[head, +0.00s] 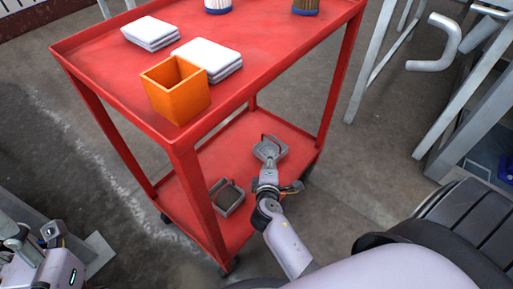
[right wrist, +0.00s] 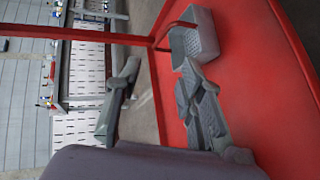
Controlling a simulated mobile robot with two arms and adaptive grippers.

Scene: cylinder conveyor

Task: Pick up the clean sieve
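A grey sieve (head: 270,149) with a raised handle sits on the lower shelf of the red cart, its visible inside empty and light. It also shows in the right wrist view (right wrist: 200,36), just beyond the fingers. A second grey sieve (head: 227,197) with dark contents sits nearer on the same shelf. My right gripper (head: 268,178) is just in front of the light sieve. In the right wrist view my right gripper (right wrist: 158,72) has its fingers spread with nothing between them. My left gripper (head: 50,235) is at the lower left, away from the cart; its fingers are unclear.
The red cart (head: 115,88) has an upper shelf bearing an orange box (head: 176,90), white cloth stacks (head: 150,33) (head: 208,59) and two brushes (head: 218,5) (head: 305,6). Its posts and upper shelf bound the lower shelf. Metal frames (head: 470,90) stand at right.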

